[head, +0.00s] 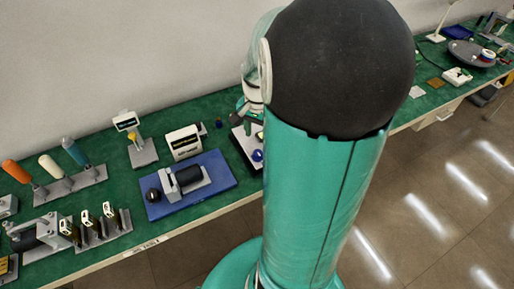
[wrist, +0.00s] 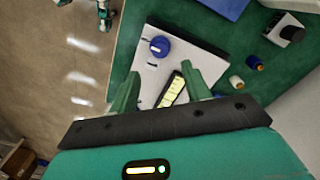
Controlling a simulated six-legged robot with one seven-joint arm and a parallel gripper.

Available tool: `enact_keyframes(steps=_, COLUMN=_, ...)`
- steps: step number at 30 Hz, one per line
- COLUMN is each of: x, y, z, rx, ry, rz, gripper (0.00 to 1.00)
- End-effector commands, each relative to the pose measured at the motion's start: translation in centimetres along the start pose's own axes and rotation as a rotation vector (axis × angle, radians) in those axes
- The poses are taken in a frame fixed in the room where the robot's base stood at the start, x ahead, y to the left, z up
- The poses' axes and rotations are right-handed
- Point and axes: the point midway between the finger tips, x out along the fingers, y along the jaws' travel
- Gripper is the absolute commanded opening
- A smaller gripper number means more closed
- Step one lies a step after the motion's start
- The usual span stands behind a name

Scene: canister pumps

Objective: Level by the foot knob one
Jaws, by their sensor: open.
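A blue round knob (wrist: 159,46) stands on a pale plate (wrist: 187,54) in the wrist view. A yellow-green bar with dark marks (wrist: 172,91), which looks like a level vial, lies on the same plate between my fingers. My gripper (wrist: 160,76) is open over the plate, one finger on each side of the vial. The knob is beyond the fingertips, and nothing is held. In the head view the blue knob (head: 257,155) and the plate (head: 240,137) show at the left of my arm, which hides the rest. I cannot tell whether other knobs are hidden.
In the head view a blue board with a black cylinder (head: 221,166) lies left of the plate on the green bench (head: 110,185). A white display box (head: 184,142) stands behind the board. In the wrist view two small spools (wrist: 237,83) (wrist: 254,62) stand right of the plate.

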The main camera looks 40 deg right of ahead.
Motion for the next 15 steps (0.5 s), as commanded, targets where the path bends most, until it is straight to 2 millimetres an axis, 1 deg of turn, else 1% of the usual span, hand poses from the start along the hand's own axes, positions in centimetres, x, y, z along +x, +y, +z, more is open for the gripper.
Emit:
enact_keyframes(steps=1, x=1.1, y=0.1, z=0.1, rx=0.000, ry=-0.006, rz=0.003, gripper=0.48)
enact_keyframes(steps=3, x=2.5, y=0.1, z=0.1, rx=0.000, ry=-0.005, rz=0.003, gripper=0.48)
enact_keyframes(steps=9, x=5.9, y=-0.1, z=0.1, rx=-0.003, ry=-0.003, rz=0.002, gripper=0.48)
enact_keyframes(steps=12, x=7.0, y=-0.1, z=0.1, rx=-0.004, ry=-0.002, rz=0.001, gripper=0.48)
enact_keyframes(steps=15, x=7.5, y=-0.1, z=0.2, rx=-0.005, ry=-0.001, rz=0.001, gripper=0.48)
